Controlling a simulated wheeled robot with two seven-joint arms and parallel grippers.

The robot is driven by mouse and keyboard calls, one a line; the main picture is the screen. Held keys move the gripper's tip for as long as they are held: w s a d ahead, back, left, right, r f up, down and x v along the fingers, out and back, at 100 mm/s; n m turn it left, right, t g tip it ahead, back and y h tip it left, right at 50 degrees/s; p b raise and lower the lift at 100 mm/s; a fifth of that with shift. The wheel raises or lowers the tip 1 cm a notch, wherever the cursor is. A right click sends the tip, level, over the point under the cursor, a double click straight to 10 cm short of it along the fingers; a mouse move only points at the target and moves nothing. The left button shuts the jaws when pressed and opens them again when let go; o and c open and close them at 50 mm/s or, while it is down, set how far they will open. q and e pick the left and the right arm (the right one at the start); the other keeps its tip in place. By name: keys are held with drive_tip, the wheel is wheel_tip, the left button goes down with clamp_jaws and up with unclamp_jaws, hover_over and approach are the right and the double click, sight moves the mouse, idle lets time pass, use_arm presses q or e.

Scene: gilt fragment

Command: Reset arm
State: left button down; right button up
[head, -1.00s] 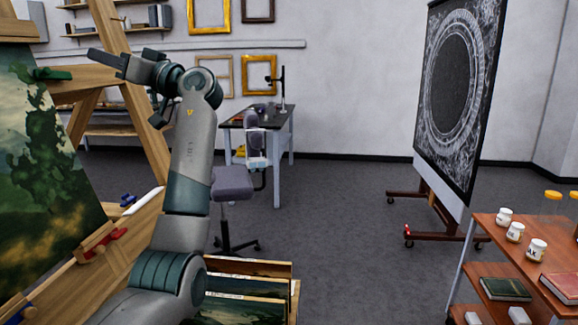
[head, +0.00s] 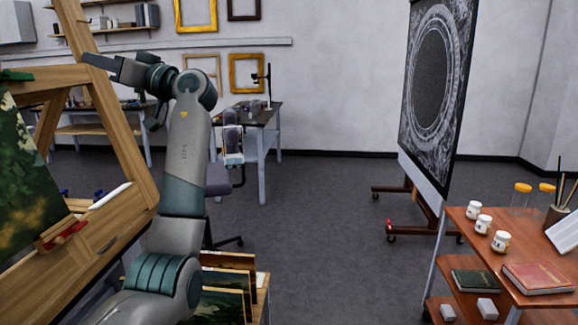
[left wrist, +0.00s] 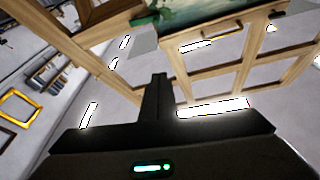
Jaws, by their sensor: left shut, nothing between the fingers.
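My left arm rises at the left of the head view, bent at the top. My left gripper (head: 100,65) points left there, in front of the wooden easel (head: 112,125). It is shut and empty. In the left wrist view its closed fingers (left wrist: 159,85) stand together as one dark bar, with wooden frame bars (left wrist: 225,78) beyond them. My right gripper is in neither view.
A green painting (head: 25,190) rests on the easel close to my left arm. Framed canvases (head: 228,285) stand below the arm. A red-brown cart (head: 475,240) with jars and books is at right. A dark panel (head: 435,90) stands behind it. Open grey floor (head: 320,230) lies between.

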use_arm(q)
wheel_tip(320, 180, down, 41)
drive_tip(key=a+m+t+h, duration=0.2)
drive_tip(key=m+t+h, duration=0.1)
drive_tip(key=m+h, duration=0.35)
drive_tip(key=s+d+f+m+g+h, duration=0.1)
drive_tip(key=s+d+f+m+h, duration=0.3)
drive_tip(key=s+f, duration=1)
drive_tip(key=s+d+f+m+h, duration=0.1)
drive_tip(key=s+d+f+h, duration=0.35)
drive_tip(key=s+f, duration=0.9)
drive_tip(key=s+d+f+m+g+h, duration=0.25)
drive_tip(key=s+d+f, duration=0.25)
drive_tip(key=s, duration=0.6)
drive_tip(key=s+d+f+m+g+h, duration=0.1)
drive_tip(key=s+d+f+h, duration=0.35)
drive_tip(key=s, duration=0.55)
drive_tip(key=w+d+f+t, duration=0.1)
drive_tip(key=w+d+f, duration=0.15)
drive_tip(key=f, duration=0.65)
drive_tip(key=w+d+f+t, duration=0.1)
drive_tip(key=w+f, duration=0.2)
drive_tip(key=f, duration=0.6)
wheel_tip(320, 180, down, 16)
drive_tip(key=s+d+t, duration=0.1)
drive_tip(key=s+d, duration=0.1)
drive_tip(key=shift+s+d+h, duration=0.2)
drive_tip(key=shift+s+h, duration=0.05)
drive_tip(key=shift+h, duration=0.15)
